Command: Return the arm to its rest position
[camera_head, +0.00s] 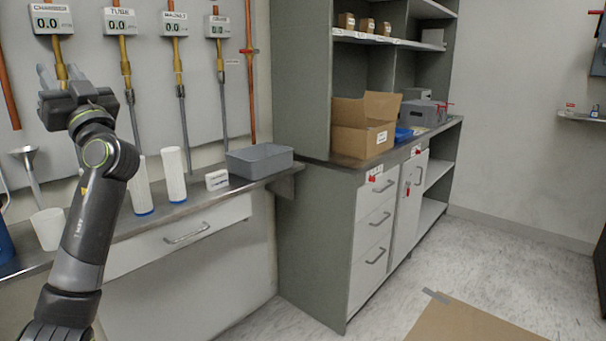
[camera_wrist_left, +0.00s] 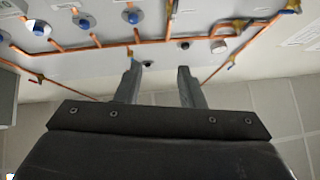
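My left arm (camera_head: 88,215) comes in from the lower left in the head view and is raised in front of the wall panel. Its gripper (camera_head: 60,75) points up and away, near the gauges. In the left wrist view the two fingers of the left gripper (camera_wrist_left: 160,80) stand apart with nothing between them. Beyond them are the panel's copper pipes and blue knobs, then the wall. My right arm and gripper are not in view.
A steel counter (camera_head: 140,222) below the panel holds white cylinders (camera_head: 174,175) and a grey bin (camera_head: 259,160). To the right is a grey cabinet (camera_head: 320,230) with an open cardboard box (camera_head: 365,125) on top. The floor (camera_head: 400,290) in front has a cardboard sheet (camera_head: 465,322).

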